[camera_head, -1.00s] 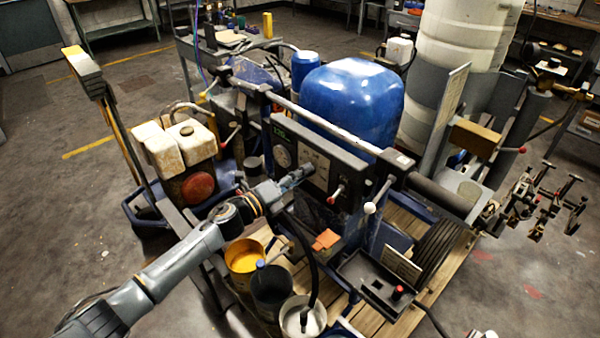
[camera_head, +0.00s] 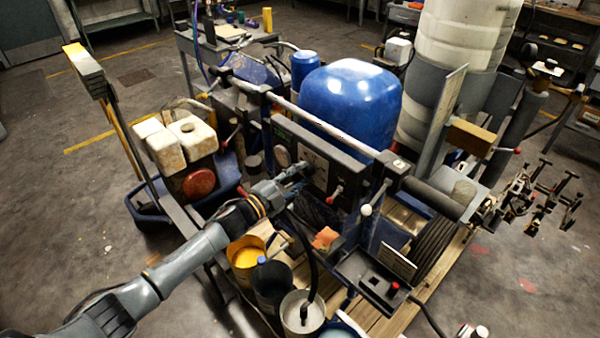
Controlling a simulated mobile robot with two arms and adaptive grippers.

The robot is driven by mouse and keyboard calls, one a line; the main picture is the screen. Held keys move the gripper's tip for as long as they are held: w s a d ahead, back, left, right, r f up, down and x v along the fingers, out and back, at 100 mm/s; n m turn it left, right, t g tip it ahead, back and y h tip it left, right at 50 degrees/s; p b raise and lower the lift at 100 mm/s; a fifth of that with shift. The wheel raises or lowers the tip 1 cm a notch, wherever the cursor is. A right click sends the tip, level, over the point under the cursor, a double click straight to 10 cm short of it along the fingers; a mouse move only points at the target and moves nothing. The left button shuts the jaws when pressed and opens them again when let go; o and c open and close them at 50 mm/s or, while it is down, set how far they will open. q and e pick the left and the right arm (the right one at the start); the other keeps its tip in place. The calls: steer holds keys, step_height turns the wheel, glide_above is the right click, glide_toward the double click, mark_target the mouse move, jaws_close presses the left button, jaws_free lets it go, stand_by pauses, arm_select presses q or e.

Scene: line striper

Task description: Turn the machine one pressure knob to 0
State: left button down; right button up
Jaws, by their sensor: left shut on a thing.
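The line striper's control panel (camera_head: 317,163) is a dark box with a light face, standing upright in the middle of the view. A round dial (camera_head: 282,156) is on its left part. My left gripper (camera_head: 299,174) reaches in from the left and is at the panel's face, just right of and below the dial. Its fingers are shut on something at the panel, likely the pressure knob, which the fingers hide. The knob's setting cannot be read. My right gripper is not in view.
A white handlebar (camera_head: 320,124) runs above the panel in front of a blue tank (camera_head: 352,100). A yellow paint bucket (camera_head: 246,256) and other buckets sit below the arm.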

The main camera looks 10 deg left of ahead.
arm_select(q)
steer(key=n+p, duration=0.1)
steer(key=n, duration=0.4)
steer(key=shift+n, duration=0.4)
stand_by(0.3)
steer(key=c, duration=1)
jaws_free()
steer(key=shift+s, duration=0.1)
steer(key=v, duration=1.2)
